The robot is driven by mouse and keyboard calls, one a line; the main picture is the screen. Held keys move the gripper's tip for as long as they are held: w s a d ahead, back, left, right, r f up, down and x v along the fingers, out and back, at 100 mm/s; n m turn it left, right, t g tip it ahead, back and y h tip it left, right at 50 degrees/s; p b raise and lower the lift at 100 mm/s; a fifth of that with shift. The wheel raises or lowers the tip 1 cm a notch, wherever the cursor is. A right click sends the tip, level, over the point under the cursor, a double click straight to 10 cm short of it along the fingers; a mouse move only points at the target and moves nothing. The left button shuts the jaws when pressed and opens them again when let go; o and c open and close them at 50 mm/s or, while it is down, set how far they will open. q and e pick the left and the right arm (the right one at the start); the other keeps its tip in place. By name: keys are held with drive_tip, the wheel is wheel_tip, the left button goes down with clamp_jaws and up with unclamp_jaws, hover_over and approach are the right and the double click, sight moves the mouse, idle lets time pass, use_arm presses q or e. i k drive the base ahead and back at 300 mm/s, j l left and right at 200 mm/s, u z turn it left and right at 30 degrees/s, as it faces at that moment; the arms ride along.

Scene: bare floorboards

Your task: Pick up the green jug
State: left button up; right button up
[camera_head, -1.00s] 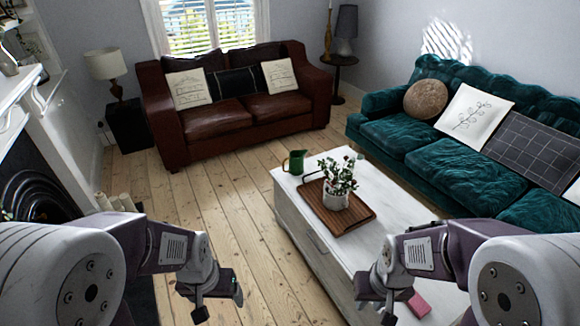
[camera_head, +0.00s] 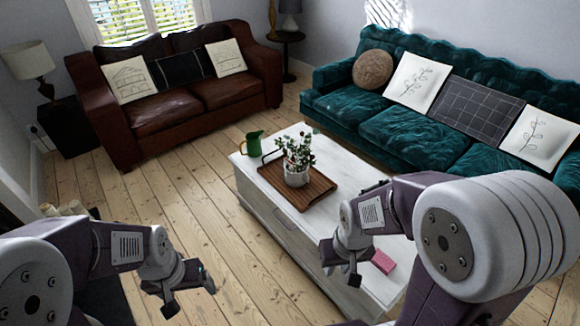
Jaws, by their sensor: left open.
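The green jug (camera_head: 254,144) stands upright at the far left corner of the white coffee table (camera_head: 262,203), beside a wooden tray. Its handle points left. My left gripper (camera_head: 188,289) is open and empty over the floor, in front of the table and to its left, well short of the jug. My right gripper (camera_head: 341,262) hangs at the table's near left edge, apart from the jug; I cannot make out whether its jaws are open.
The wooden tray (camera_head: 318,187) holds a potted plant (camera_head: 297,160) close to the jug. A pink block (camera_head: 383,261) lies near the table's front. A brown sofa (camera_head: 158,110) and a teal sofa (camera_head: 415,139) stand behind. Floorboards (camera_head: 190,215) left of the table are clear.

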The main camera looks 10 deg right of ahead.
sight(254, 145)
drive_tip(key=i+j+z, duration=0.3)
drive_tip(key=i, duration=0.15)
drive_tip(key=i+j+z, duration=0.65)
drive_tip(key=j, duration=0.25)
drive_tip(key=i+j+z, duration=0.3)
drive_tip(key=j, duration=0.3)
drive_tip(key=i+j+z, duration=0.35)
drive_tip(key=j, duration=0.3)
drive_tip(key=i+j+z, duration=0.1)
drive_tip(key=j+z, duration=0.2)
drive_tip(key=j, duration=0.35)
drive_tip(key=j+z, duration=0.3)
drive_tip(key=j, duration=0.4)
drive_tip(key=j+z, duration=0.35)
drive_tip(key=j, duration=0.4)
